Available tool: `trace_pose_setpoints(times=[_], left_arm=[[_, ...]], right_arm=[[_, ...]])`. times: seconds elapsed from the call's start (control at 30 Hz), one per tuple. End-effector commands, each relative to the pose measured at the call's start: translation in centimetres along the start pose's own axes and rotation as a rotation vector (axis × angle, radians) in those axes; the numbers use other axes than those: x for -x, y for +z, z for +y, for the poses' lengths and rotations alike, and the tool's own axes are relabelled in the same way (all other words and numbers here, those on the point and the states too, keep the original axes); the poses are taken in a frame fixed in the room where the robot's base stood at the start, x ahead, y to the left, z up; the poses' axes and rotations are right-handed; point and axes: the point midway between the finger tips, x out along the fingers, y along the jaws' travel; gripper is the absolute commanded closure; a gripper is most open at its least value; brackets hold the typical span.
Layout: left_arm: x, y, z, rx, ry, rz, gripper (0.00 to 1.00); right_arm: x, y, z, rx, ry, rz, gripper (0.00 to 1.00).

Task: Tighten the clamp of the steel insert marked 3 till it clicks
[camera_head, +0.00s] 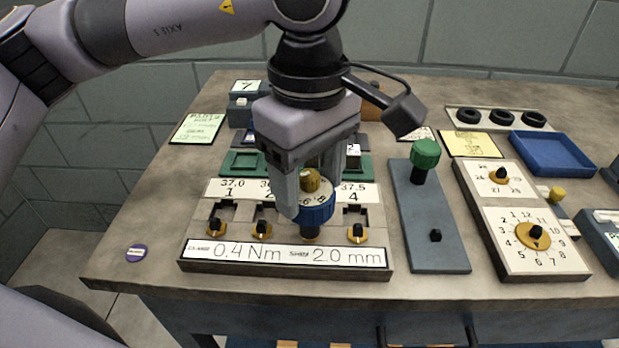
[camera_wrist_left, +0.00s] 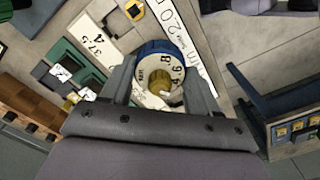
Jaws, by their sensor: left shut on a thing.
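My left gripper (camera_head: 308,205) is shut on a torque driver with a blue ring (camera_head: 318,215), a numbered white dial and a brass top. The driver also shows between the fingers in the left wrist view (camera_wrist_left: 160,75). It stands upright over the third clamp (camera_head: 309,233) of the insert block (camera_head: 390,262); whether its tip is fully seated cannot be told. The slot and insert marked 3 are hidden behind my gripper. Clamps 1 (camera_head: 217,226), 2 (camera_head: 262,230) and 4 (camera_head: 357,233) are black and brass knobs. The front label (camera_head: 285,253) reads 0.4 Nm and 2.0 mm. My right gripper is not in view.
Right of the block stands a grey-blue plate (camera_head: 420,200) with a green knob (camera_head: 425,154). Beyond it are a dial board (camera_head: 525,245), a blue tray (camera_head: 552,152) and black rings (camera_head: 500,118). A purple disc (camera_head: 136,253) lies left on otherwise bare table.

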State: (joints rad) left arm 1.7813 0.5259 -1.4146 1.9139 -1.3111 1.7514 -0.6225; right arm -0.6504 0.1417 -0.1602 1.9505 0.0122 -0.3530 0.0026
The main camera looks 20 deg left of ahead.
Motion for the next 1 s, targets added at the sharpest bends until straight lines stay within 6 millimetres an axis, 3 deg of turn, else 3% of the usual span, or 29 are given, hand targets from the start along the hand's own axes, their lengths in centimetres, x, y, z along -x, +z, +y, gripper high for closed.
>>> trace_pose_setpoints(times=[0.83, 1.0], left_arm=[[-0.28, 0.06, -0.04, -0.175, -0.004, -0.002, 0.76], [-0.42, 0.08, -0.03, -0.278, -0.004, -0.004, 0.76]], right_arm=[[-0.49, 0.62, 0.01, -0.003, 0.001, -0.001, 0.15], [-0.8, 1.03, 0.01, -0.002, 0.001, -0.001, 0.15]])
